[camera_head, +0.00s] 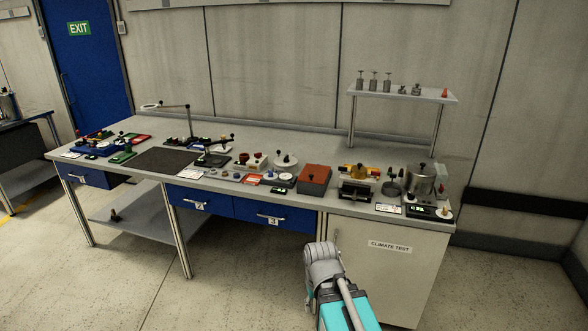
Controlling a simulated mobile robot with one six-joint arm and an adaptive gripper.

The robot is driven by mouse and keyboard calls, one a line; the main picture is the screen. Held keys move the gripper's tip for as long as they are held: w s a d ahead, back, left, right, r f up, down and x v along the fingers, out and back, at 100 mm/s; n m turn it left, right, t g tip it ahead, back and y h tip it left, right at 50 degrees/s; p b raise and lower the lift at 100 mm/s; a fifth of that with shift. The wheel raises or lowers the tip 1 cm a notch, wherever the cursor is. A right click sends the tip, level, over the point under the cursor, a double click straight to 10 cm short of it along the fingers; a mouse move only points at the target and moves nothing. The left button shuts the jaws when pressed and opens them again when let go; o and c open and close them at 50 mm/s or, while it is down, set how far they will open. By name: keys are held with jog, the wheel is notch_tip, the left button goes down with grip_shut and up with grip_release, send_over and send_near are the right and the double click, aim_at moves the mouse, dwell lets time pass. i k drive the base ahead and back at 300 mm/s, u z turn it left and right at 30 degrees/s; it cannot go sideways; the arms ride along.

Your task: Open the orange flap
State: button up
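A box with an orange-red flap on top (315,173) stands on the bench, right of the middle and near the front edge. The flap looks flat and closed over a dark grey box body (312,187). No gap under the flap can be made out at this size. My folded arm shows at the bottom of the view, on the floor side in front of the bench and well short of the box. My gripper's fingers do not show.
The long grey bench (250,134) carries many small devices. A raised shelf (405,94) stands behind. Floor (240,285) in front is clear.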

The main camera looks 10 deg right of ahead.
aim_at(318, 174)
jog(key=u, duration=0.05)
jog(key=i, duration=1.25)
jog(key=z, duration=0.4)
